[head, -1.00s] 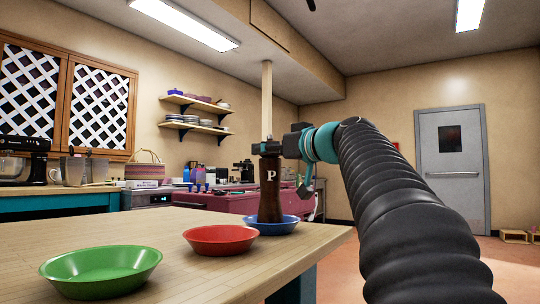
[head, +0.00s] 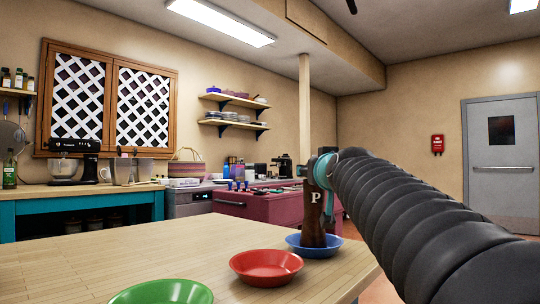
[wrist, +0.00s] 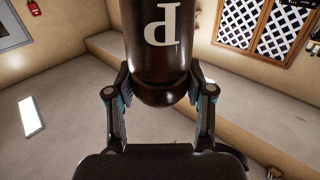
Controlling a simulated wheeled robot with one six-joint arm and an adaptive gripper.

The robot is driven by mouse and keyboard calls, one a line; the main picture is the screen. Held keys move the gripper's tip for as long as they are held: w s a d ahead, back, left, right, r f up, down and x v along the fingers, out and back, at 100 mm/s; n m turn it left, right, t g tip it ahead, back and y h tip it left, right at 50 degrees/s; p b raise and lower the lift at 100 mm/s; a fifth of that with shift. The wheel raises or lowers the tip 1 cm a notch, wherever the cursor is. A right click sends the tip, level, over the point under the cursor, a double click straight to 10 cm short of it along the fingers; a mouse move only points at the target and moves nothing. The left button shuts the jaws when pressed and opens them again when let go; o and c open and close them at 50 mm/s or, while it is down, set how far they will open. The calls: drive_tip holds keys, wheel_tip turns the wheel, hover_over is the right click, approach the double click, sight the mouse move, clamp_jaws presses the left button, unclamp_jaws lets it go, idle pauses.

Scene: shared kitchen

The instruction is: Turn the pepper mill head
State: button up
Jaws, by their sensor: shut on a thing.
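The dark brown pepper mill (head: 313,222), marked with a white P, stands upright at the blue bowl (head: 333,249) near the right end of the wooden counter. I cannot tell whether its base rests in the bowl or is just above it. My gripper (head: 319,168) is at the top of the mill. In the wrist view the mill (wrist: 160,45) appears upside down, and my gripper (wrist: 160,93) has one finger on each side of its rounded head, shut on it. The finger contact is partly hidden by the head.
A red bowl (head: 266,268) and a green bowl (head: 165,293) stand on the counter (head: 130,260) left of the mill. The counter's left part is clear. A dark red unit (head: 262,205) stands behind. My arm covers the right side of the head view.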

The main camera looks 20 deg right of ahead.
drive_tip(key=shift+a+f+p, duration=0.2)
drive_tip(key=shift+p, duration=0.4)
drive_tip(key=o, duration=1.2)
drive_tip(key=shift+r, duration=0.1)
drive_tip(key=shift+s+r, duration=0.1)
drive_tip(key=shift+s, duration=0.15)
drive_tip(key=s, duration=0.3)
drive_tip(key=s+a, duration=0.1)
drive_tip(key=s, duration=0.3)
drive_tip(key=s+a, duration=0.1)
drive_tip(key=s, duration=0.3)
drive_tip(key=shift+s+a, duration=0.15)
